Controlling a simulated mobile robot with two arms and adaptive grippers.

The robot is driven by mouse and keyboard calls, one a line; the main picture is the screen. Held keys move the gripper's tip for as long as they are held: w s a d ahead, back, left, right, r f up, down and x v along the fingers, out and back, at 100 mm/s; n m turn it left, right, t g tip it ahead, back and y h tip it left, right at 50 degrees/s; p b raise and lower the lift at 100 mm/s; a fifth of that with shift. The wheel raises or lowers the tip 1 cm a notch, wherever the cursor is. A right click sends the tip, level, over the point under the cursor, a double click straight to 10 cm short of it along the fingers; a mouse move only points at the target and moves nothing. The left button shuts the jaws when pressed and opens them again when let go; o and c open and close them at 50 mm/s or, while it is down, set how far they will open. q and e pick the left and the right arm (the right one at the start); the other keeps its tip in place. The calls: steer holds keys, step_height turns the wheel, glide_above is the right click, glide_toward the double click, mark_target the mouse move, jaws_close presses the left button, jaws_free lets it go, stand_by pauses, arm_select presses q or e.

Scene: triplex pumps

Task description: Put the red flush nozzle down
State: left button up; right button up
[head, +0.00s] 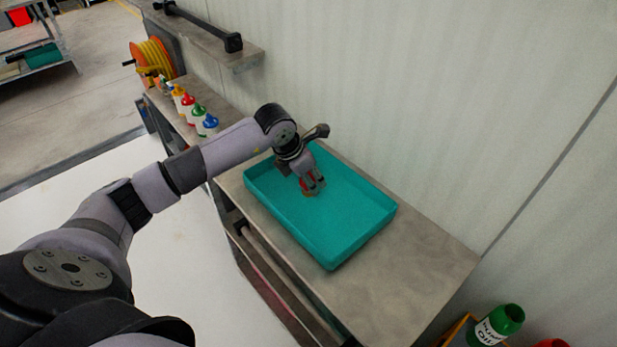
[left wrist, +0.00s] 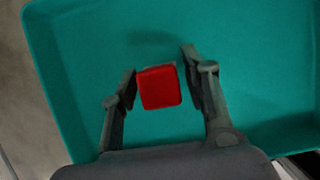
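The red flush nozzle (left wrist: 160,87) shows as a red block between the fingers of my left gripper (left wrist: 162,78) in the left wrist view. The left finger is close beside it, and a narrow gap shows between it and the right finger. The fingers look open around it. In the head view the left gripper (head: 313,187) points down inside a teal tray (head: 352,236), with a bit of the red nozzle (head: 305,184) showing at the fingertips. Its underside is hidden, so I cannot tell if it touches the tray floor. My right gripper is not in view.
The tray stands on a grey bench (head: 420,262) against a pale wall. Several bottles with coloured caps (head: 198,115) and an orange reel with yellow hose (head: 153,60) are at the bench's far end. A green container (head: 497,325) is at the lower right. The rest of the tray looks empty.

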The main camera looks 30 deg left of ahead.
arm_select(q)
steer(key=shift+o, duration=0.3)
steer(key=shift+r, duration=0.25)
steer(key=b+v, duration=0.1)
steer(key=v, duration=1)
steer(key=shift+s+r, duration=0.25)
steer(key=shift+r, duration=0.1)
steer(key=shift+a, duration=0.1)
